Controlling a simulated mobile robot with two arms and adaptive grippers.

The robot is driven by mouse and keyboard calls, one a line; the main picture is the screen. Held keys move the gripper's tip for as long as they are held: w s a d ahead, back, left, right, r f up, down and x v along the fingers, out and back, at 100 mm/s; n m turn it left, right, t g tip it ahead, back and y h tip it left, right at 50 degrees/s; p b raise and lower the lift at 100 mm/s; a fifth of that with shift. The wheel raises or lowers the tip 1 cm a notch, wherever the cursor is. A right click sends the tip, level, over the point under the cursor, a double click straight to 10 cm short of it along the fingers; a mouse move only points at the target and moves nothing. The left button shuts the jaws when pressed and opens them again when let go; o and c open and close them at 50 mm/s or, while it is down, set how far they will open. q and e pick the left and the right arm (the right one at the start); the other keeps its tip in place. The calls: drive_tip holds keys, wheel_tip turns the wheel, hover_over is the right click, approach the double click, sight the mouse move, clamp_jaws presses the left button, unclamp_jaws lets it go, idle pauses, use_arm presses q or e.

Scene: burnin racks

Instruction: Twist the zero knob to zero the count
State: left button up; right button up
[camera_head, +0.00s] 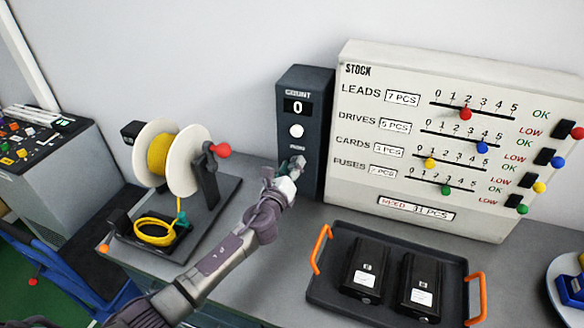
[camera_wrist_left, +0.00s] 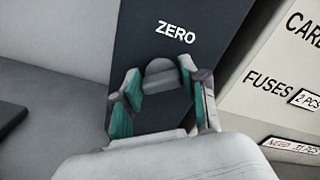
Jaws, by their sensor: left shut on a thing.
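The dark count box (camera_head: 303,90) stands upright against the wall, left of the stock board. Its display (camera_head: 298,107) reads 0, with a white round button (camera_head: 296,131) below it. My left gripper (camera_head: 290,168) is at the lower front of the box and hides the zero knob in the head view. In the left wrist view the grey zero knob (camera_wrist_left: 161,75) sits under the ZERO label (camera_wrist_left: 176,33). The teal-padded fingers of my left gripper (camera_wrist_left: 163,95) are on both sides of the knob, shut on it. My right gripper is not in view.
The stock board (camera_head: 350,195) with coloured sliders stands right of the box. A black tray (camera_head: 385,312) with orange handles holds two black units in front. A spool stand (camera_head: 222,190) with yellow cord is at left. A white plate (camera_head: 556,300) is at the right edge.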

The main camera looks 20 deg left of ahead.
use_arm(q)
drive_tip(key=n+b, duration=0.1)
drive_tip(key=n, duration=0.1)
drive_tip(key=n+b, duration=0.1)
drive_tip(key=n, duration=0.2)
drive_tip(key=shift+a+f, duration=0.1)
drive_tip(key=shift+f, duration=0.1)
drive_tip(key=n+b, duration=0.1)
drive_tip(key=n, duration=0.4)
drive_tip(key=shift+f+n, duration=0.1)
drive_tip(key=shift+n, duration=0.3)
drive_tip(key=o, duration=1.1)
drive_tip(key=shift+o, duration=0.2)
drive_tip(key=shift+s, duration=0.1)
drive_tip(key=s, duration=1.2)
drive_tip(key=shift+a, duration=0.25)
drive_tip(key=shift+w, duration=0.1)
